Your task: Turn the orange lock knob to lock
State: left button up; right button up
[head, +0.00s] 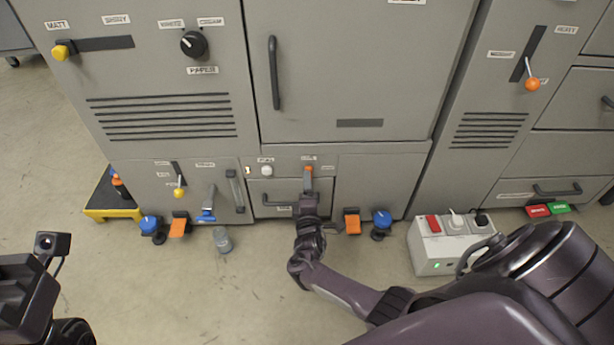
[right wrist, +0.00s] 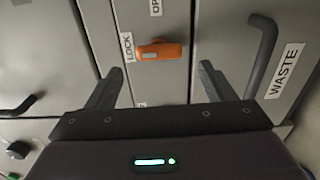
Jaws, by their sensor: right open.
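The orange lock knob (right wrist: 160,50) is on the grey panel in the right wrist view. Its bar lies crosswise in the picture, with a grey mark near its left end. The knob also shows small in the head view (head: 309,169). My right gripper (right wrist: 158,80) is open, its fingers apart on both sides of the knob's line, with no visible contact. In the head view it (head: 308,186) is just below the knob. My left gripper (head: 25,295) is partly visible at bottom left, fingers hidden.
A handle (right wrist: 262,55) beside a WASTE label (right wrist: 285,84) stands right of the knob. Orange pedals (head: 352,222) and blue knobs (head: 382,218) stick out low on the machine. A white power box (head: 440,245) stands on the floor at right. The floor at lower left is mostly clear.

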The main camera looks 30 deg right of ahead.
jog(key=shift+p+v, duration=0.3)
jog(key=shift+v, duration=1.1)
